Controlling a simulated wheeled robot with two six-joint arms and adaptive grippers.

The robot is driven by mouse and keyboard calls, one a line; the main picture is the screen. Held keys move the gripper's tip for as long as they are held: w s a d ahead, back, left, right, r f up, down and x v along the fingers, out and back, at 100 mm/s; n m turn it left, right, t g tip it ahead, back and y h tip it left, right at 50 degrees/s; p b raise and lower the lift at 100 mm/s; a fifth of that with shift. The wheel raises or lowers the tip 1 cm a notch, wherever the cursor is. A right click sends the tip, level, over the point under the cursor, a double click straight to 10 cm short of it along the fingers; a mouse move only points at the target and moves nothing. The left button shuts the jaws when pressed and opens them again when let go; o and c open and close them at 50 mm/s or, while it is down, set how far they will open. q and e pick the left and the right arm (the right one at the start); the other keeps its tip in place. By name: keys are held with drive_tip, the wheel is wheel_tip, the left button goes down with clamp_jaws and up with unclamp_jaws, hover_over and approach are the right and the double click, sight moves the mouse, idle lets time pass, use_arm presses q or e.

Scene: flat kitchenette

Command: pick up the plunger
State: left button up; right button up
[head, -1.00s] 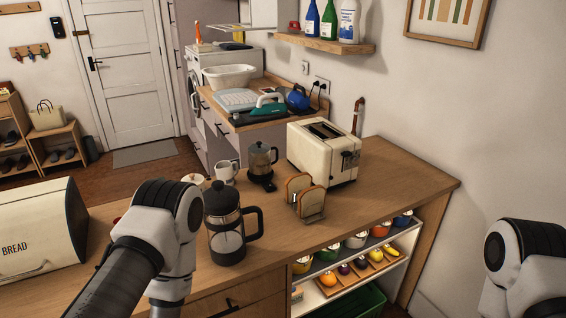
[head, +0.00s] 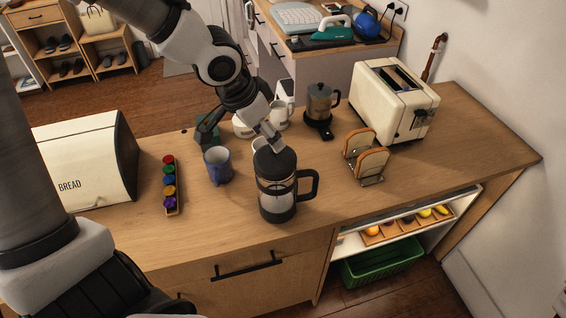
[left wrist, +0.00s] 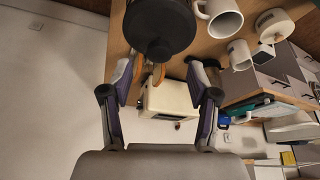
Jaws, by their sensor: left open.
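The French press (head: 277,200) stands upright on the wooden counter, with a dark lid, a glass body and a black handle to its right. Its plunger is the lid part (head: 272,163); the knob is hidden in the head view by my gripper. My left gripper (head: 270,142) comes down from the upper left, just above or at the lid. In the left wrist view the dark round lid (left wrist: 160,22) and its knob (left wrist: 158,50) lie beyond and between the open fingers (left wrist: 160,95). I cannot tell whether the fingers touch it. My right gripper is out of view.
A blue mug (head: 218,167) stands left of the press, with white mugs (head: 279,116) behind it. A toast rack (head: 367,160), toaster (head: 392,100) and small coffee pot (head: 321,105) stand to the right. A bread box (head: 85,160) and coloured pods (head: 170,185) are left.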

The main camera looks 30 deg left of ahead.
sight(270, 148)
use_arm(q)
drive_tip(key=shift+d+f, duration=0.15)
drive_tip(key=shift+f, duration=0.5)
wheel_tip(270, 148, down, 3)
drive_tip(key=shift+w, duration=0.15)
drive_tip(key=shift+w+f, duration=0.2)
drive_tip(key=shift+f, duration=0.1)
drive_tip(key=shift+w+d, duration=0.1)
drive_tip(key=shift+w, duration=0.2)
drive_tip(key=shift+s+d, duration=0.1)
drive_tip(key=shift+s, duration=0.05)
drive_tip(key=c, duration=0.9)
drive_tip(key=shift+s, duration=0.1)
clamp_jaws()
drive_tip(key=shift+r, duration=0.15)
